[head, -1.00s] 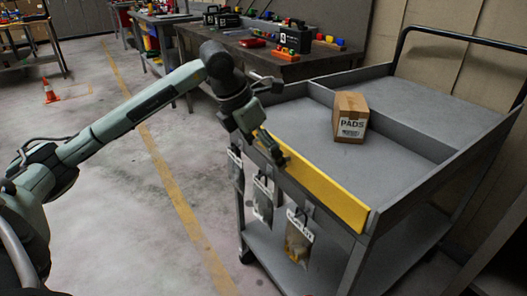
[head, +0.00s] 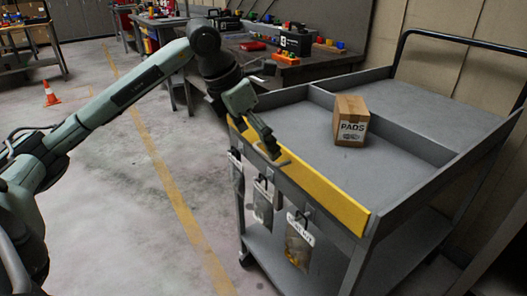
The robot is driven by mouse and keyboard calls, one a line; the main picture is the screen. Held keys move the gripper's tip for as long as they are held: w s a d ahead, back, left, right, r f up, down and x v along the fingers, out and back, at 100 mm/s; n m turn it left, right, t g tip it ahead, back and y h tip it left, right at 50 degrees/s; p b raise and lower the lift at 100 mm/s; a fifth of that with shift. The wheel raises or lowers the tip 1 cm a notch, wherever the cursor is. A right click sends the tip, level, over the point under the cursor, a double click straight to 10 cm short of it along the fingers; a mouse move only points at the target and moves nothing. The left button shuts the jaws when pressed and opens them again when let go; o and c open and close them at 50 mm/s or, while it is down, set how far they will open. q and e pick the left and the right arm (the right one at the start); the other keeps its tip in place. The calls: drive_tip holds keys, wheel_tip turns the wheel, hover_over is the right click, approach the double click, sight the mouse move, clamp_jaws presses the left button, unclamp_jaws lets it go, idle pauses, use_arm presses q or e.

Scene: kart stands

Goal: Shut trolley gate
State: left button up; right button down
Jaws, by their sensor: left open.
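The grey trolley (head: 400,183) stands at the right with a yellow gate (head: 325,192) along its near left side. The gate looks upright, level with the tray's side walls. My left gripper (head: 268,140) is over the far left part of the gate and hides some of it. It is open with nothing seen between its fingers; I cannot tell whether it touches the gate. My right gripper is not in view.
A cardboard box marked PADS (head: 351,121) stands on the trolley's top tray. Clear bags (head: 299,242) hang below the gate. A workbench (head: 300,68) with tools is behind. The floor at left is clear, with an orange cone (head: 50,94) far off.

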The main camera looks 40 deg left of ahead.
sight(264, 153)
use_arm(q)
drive_tip(key=v, duration=0.7)
drive_tip(key=x, duration=1.2)
drive_tip(key=shift+s, duration=0.1)
drive_tip(key=shift+r, duration=0.15)
